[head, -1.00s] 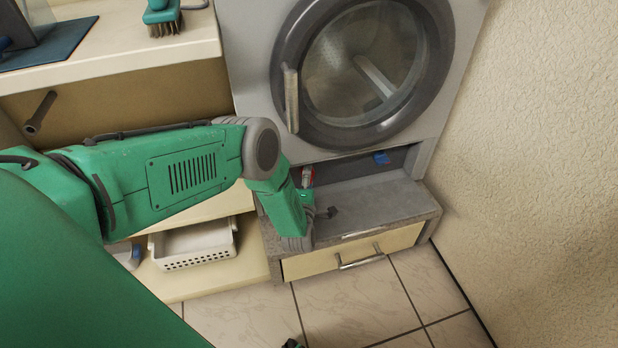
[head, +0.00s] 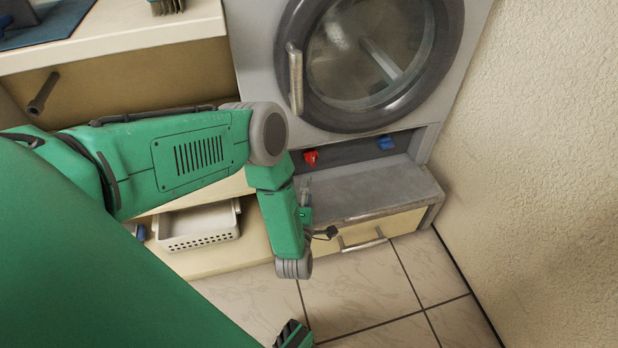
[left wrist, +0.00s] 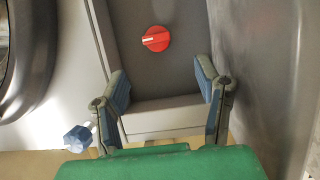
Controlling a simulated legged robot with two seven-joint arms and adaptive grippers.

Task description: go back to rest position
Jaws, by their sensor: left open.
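My left arm comes in from the left in the head view and bends down in front of the grey ledge under the washing machine. My left gripper (head: 324,233) is small and partly hidden by the arm there. In the left wrist view its two fingers (left wrist: 163,86) are spread with nothing between them. A red knob (head: 311,157) sits in the recess below the machine door, and it also shows in the left wrist view (left wrist: 155,38) beyond the fingertips, apart from them.
The washing machine (head: 372,50) with its round door stands behind the arm. A blue knob (head: 386,142) is right of the red one. A drawer with a handle (head: 362,240) is below the ledge. A white basket (head: 198,226) is at left. Tiled floor (head: 375,290) is clear at lower right.

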